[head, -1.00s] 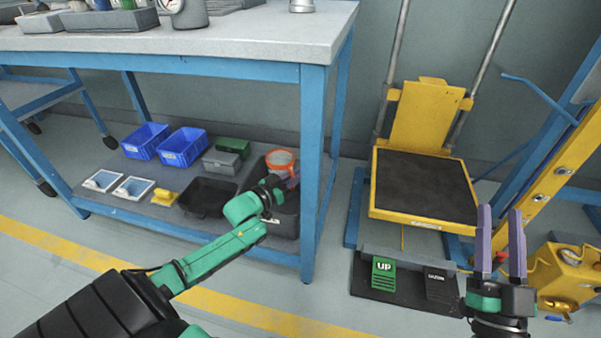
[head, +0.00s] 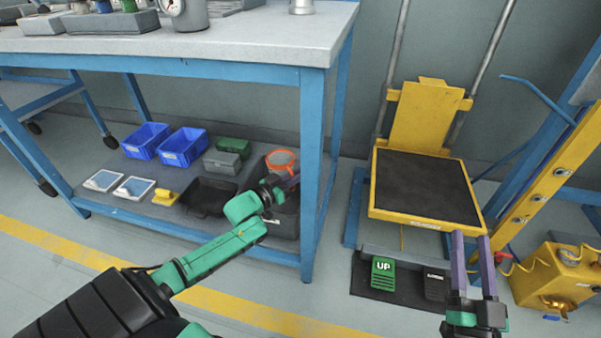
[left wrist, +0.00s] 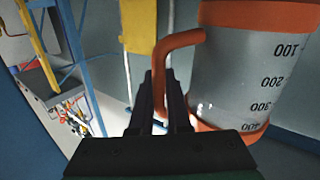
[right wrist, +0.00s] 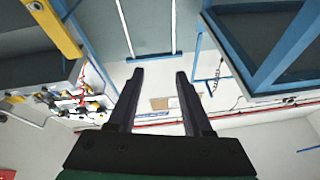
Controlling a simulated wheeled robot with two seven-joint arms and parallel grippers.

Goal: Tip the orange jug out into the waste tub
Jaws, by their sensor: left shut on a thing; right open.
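The orange jug (head: 281,160) shows at the right end of the bench's lower shelf, its orange ring facing up. In the left wrist view the jug (left wrist: 235,75) is a clear grey body with orange bands, graduation marks and an orange handle. My left gripper (left wrist: 165,90) is shut on that handle. In the head view the left gripper (head: 288,186) is partly hidden by its wrist. A dark grey tub (head: 284,226), which seems to be the waste tub, stands below and behind the wrist; its inside is hidden. My right gripper (head: 471,238) is open and empty, before the yellow lift.
The bench's blue leg (head: 312,170) stands just right of the jug. A black tray (head: 207,197), a yellow block (head: 165,197), grey box (head: 222,162) and blue bins (head: 183,148) share the shelf. The yellow lift (head: 425,190) and pedals (head: 383,273) are at right.

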